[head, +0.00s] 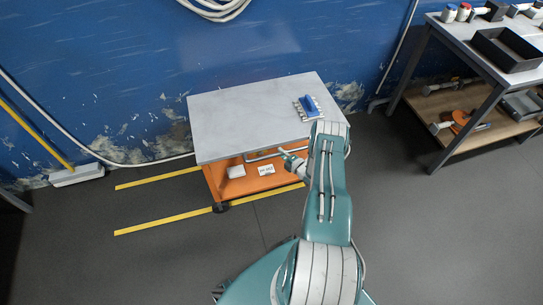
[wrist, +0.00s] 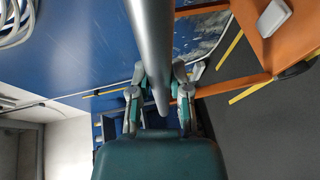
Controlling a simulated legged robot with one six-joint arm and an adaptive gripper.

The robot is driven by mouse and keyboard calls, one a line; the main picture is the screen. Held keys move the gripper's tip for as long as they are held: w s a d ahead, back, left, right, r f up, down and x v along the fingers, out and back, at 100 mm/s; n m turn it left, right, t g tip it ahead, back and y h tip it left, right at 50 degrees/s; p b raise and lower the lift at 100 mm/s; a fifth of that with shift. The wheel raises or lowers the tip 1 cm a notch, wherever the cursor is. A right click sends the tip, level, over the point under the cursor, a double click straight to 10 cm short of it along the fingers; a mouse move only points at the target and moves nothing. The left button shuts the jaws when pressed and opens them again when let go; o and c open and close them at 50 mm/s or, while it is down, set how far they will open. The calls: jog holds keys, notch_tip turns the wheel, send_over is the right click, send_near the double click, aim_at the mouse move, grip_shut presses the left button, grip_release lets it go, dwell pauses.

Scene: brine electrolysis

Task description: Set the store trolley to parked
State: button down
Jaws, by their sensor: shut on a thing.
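The store trolley has a grey top (head: 245,115) and an orange lower body (head: 213,182) in the head view. It stands against the blue wall, over the right part of a bay marked by two yellow floor lines (head: 160,178). A grey bar handle (head: 262,155) runs along its near side. My gripper (head: 292,160) is at that handle. In the wrist view my gripper (wrist: 160,85) is shut on the handle bar (wrist: 152,35), which passes between its fingers. My arm hides the trolley's right end in the head view.
A blue-handled brush-like thing (head: 308,107) lies on the trolley top. A white block (head: 236,171) and a small label (head: 266,170) are on the lower shelf. A workbench (head: 452,62) stands at right. A broom (head: 75,175) leans at left. The floor left of the trolley is clear.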

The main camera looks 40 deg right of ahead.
jog(key=shift+s+d+f, duration=0.25)
jog(key=shift+s+f, duration=0.05)
jog(key=shift+s, duration=0.05)
jog(key=c, duration=0.6)
grip_release()
jog(key=shift+d, duration=0.1)
jog(key=shift+o, duration=0.2)
jog(key=shift+d+r, duration=0.1)
jog(key=shift+d, duration=0.05)
jog(key=shift+w, duration=0.1)
jog(key=s+d+r, duration=0.1)
jog(key=s+r, duration=0.1)
jog(key=s, duration=0.9)
jog(key=shift+s, duration=0.4)
